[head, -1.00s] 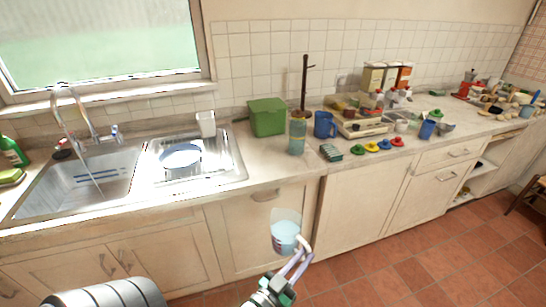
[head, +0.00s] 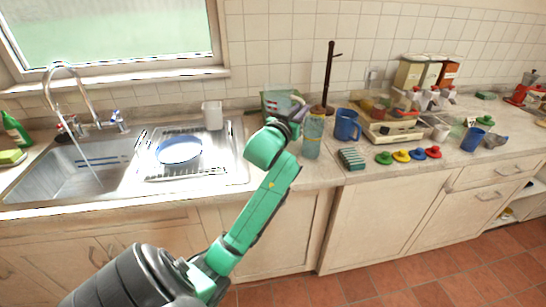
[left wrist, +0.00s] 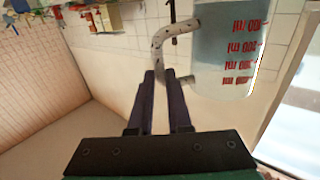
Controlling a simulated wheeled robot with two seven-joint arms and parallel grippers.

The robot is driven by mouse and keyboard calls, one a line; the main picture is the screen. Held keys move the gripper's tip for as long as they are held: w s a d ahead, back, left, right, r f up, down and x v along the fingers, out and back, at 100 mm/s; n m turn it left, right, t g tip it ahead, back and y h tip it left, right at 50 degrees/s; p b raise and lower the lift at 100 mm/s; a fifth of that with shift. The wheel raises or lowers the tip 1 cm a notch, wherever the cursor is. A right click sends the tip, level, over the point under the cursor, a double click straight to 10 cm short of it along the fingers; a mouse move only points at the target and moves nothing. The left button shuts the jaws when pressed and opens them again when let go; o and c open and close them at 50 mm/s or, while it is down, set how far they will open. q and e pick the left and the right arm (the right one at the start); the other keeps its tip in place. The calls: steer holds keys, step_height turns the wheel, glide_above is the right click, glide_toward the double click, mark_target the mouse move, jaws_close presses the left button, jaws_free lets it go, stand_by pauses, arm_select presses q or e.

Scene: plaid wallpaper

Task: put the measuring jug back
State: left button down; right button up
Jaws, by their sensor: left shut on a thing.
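The measuring jug (head: 277,99) is clear, with a pale handle. In the left wrist view the jug (left wrist: 226,45) shows red millilitre marks. My left gripper (left wrist: 160,82) is shut on the jug's handle. In the head view my left gripper (head: 298,112) is at the back of the counter, partly hidden by my green arm. The jug is in front of or above the green box there. I cannot tell whether its base touches anything. My right gripper is not in view.
The drying rack with a blue plate (head: 179,149) is to the left. Small coloured lids (head: 402,156) lie near the counter's front.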

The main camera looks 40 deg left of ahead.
mark_target(291, 98)
arm_select(q)
steer(key=shift+n+y, duration=0.4)
steer(key=shift+y, duration=0.2)
steer(key=a+r, duration=0.2)
steer(key=a, duration=0.1)
steer(key=shift+w+r, duration=0.15)
steer(key=shift+r, duration=0.25)
steer(key=shift+a+f+g, duration=0.1)
steer(key=shift+a+g, duration=0.1)
steer(key=shift+g, duration=0.1)
step_height(291, 98, down, 19)
steer(key=shift+d+f, duration=0.1)
steer(key=shift+f, duration=0.1)
steer(key=c, duration=0.9)
jaws_free()
steer(key=shift+o, duration=0.2)
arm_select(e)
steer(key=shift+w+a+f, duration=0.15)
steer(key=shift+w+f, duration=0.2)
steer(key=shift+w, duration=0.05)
